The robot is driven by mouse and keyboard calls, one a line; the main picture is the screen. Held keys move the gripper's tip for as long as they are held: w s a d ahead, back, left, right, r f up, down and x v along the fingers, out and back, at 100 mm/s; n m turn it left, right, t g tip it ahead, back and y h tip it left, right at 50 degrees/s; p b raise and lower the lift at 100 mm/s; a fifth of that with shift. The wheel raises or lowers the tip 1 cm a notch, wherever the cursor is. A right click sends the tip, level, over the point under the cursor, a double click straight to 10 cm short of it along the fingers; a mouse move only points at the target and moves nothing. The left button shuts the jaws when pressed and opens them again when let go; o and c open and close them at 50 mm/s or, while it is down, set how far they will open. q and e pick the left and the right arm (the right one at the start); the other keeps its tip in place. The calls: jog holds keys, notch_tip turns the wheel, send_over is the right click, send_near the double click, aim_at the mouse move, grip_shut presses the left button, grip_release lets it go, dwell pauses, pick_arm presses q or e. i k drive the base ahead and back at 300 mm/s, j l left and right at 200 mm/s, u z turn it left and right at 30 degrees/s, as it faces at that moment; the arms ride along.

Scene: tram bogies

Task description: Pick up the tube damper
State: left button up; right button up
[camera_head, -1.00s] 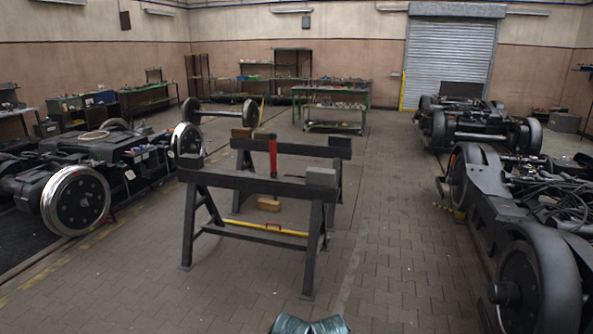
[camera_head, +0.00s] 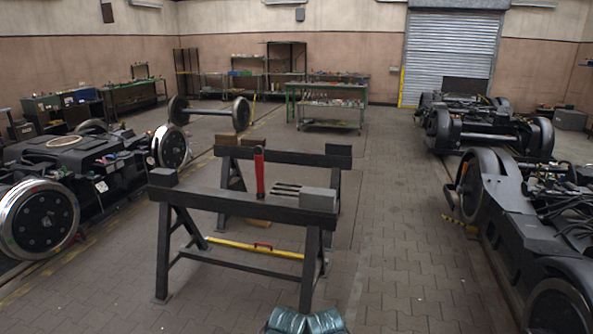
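A grey block (camera_head: 318,199) sits on the near beam's right end. A second trestle (camera_head: 285,156) stands behind. A yellow bar with a red handle (camera_head: 255,247) lies low between them. Bogies flank the left (camera_head: 75,170) and right (camera_head: 530,215). Paved floor in front is clear.

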aim_at(258, 154)
jog(key=i, duration=2.9)
jog(key=z, duration=0.15)
